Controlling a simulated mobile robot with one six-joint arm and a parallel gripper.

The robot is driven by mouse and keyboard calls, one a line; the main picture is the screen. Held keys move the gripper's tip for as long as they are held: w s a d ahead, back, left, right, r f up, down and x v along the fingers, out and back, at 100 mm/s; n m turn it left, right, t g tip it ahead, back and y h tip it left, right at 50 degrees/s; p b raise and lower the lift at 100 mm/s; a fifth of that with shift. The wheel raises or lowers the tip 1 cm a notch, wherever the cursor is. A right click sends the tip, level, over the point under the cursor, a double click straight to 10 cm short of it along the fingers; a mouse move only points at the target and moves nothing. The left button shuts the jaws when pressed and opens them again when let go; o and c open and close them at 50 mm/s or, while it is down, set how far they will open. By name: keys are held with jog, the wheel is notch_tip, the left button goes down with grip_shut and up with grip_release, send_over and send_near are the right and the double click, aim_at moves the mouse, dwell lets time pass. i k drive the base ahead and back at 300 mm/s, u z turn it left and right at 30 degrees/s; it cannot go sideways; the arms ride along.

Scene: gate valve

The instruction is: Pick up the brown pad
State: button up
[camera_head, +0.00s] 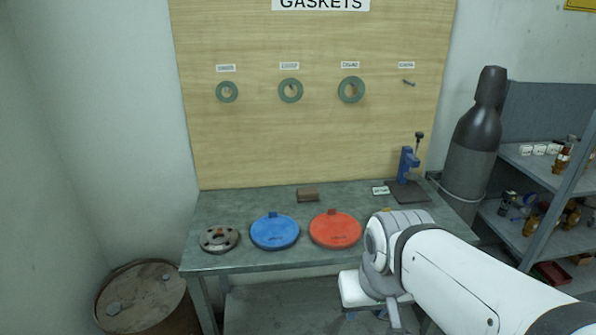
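The brown pad (308,195) is a small brown block lying on the grey-green workbench (232,207), near its back edge and below the wooden board. It stands clear of the things around it. My white arm reaches in from the lower right and ends in front of the bench's front edge. My gripper is mostly hidden behind and below the arm's end, so its fingers do not show clearly. It is well apart from the pad, nearer to me and to the right.
On the bench are a grey flange (219,239), a blue disc (275,232), a red disc (335,229) and a blue press (408,165). Gaskets (290,90) hang on the board (320,135). A barrel (148,299) stands left; a dark cylinder (470,145) and shelves (545,170) stand right.

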aim_at(307, 195)
jog(key=i, duration=1.2)
jog(key=u, duration=0.05)
